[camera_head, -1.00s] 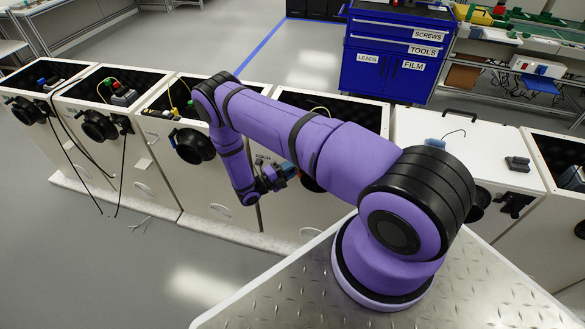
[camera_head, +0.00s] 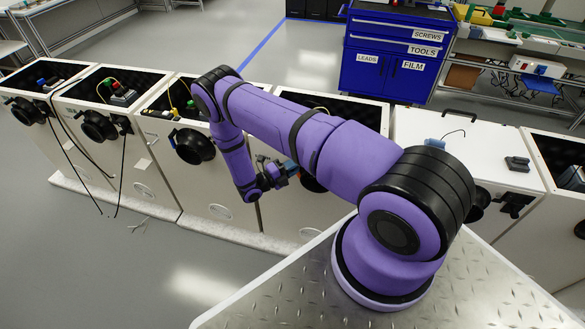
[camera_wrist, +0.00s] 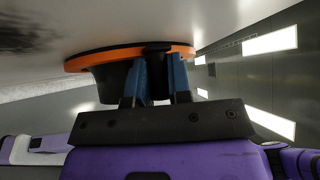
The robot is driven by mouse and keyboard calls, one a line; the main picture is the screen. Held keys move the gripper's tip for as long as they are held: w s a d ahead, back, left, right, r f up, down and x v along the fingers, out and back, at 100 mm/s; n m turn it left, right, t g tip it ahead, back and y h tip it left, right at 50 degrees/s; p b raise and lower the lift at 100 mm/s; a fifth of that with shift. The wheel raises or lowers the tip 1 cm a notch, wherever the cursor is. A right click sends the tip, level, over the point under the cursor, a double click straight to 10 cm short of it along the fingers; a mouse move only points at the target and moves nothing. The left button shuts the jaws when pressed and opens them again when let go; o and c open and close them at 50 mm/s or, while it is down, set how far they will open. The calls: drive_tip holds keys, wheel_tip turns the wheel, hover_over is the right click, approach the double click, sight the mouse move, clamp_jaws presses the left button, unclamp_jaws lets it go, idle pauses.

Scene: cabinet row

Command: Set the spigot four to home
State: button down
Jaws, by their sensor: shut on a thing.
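In the wrist view, a black spigot (camera_wrist: 112,84) with an orange ring (camera_wrist: 92,59) around its base sits on a pale cabinet face. My gripper (camera_wrist: 157,76) has its two blue fingers shut on a black part of this spigot. In the head view, my gripper (camera_head: 291,168) is at the front of the fourth cabinet (camera_head: 290,215) from the left. The dark round spigot (camera_head: 312,183) there is mostly hidden behind my arm. Any marking that shows its setting is hidden or too small to read.
Neighbouring cabinets carry similar black round spigots, such as the third one (camera_head: 194,147) to the left. Black cables (camera_head: 108,170) hang from the second cabinet. A blue tool cabinet (camera_head: 392,58) stands behind the row.

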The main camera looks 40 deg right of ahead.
drive_tip(key=shift+s+d+r+m+y, duration=0.25)
drive_tip(key=shift+s+r+m+y, duration=0.15)
drive_tip(key=shift+r, duration=0.25)
drive_tip(key=shift+s+d+r+m+y, duration=0.25)
drive_tip(key=shift+r+m+y, duration=0.3)
drive_tip(key=shift+r, duration=0.05)
drive_tip(key=shift+s+d+r+m+y, duration=0.25)
drive_tip(key=shift+s+r+m+y, duration=0.15)
drive_tip(key=shift+r, duration=0.25)
drive_tip(key=c, duration=1.3)
unclamp_jaws()
drive_tip(key=shift+c, duration=0.2)
drive_tip(key=shift+w, duration=0.1)
drive_tip(key=w+a+r, duration=0.1)
drive_tip(key=a, duration=0.9)
drive_tip(key=shift+a, duration=0.35)
drive_tip(key=shift+w+r, duration=0.1)
